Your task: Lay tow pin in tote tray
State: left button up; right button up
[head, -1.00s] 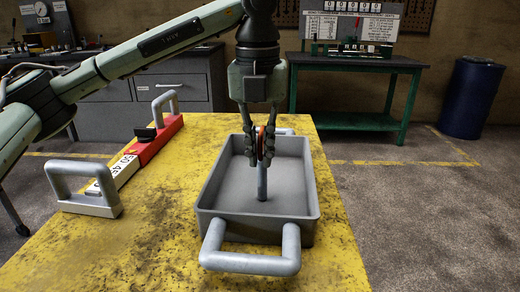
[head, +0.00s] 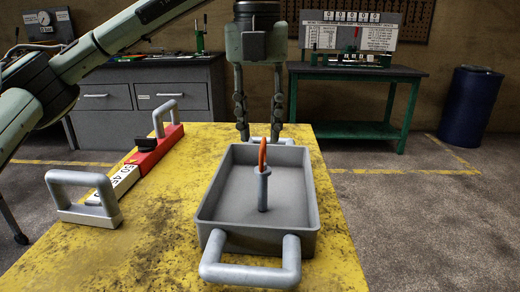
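The tow pin (head: 263,190), a grey shaft with an orange ring at its top, is inside the grey tote tray (head: 211,190). It looks about upright, with its lower end at the tray floor near the middle. I cannot tell how firmly it rests there. My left gripper (head: 259,133) points down beyond the pin, near the tray's far end. Its two fingers are spread wide with nothing between them, clear of the pin. My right gripper is not in view.
The tray has a grey handle (head: 255,275) at its near end and stands on a worn yellow tabletop (head: 150,240). A red and white bar (head: 150,156) with grey handles lies to the left. A green bench (head: 350,71) and blue barrel (head: 470,102) stand behind.

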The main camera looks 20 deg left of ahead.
pick_arm(q)
notch_tip(320, 180, up, 5)
jog(key=shift+s+f+p, duration=0.1)
jog(key=shift+s+p, duration=0.05)
jog(key=shift+p, duration=0.15)
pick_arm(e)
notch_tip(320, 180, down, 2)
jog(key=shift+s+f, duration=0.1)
pick_arm(q)
jog(key=shift+o, duration=0.4)
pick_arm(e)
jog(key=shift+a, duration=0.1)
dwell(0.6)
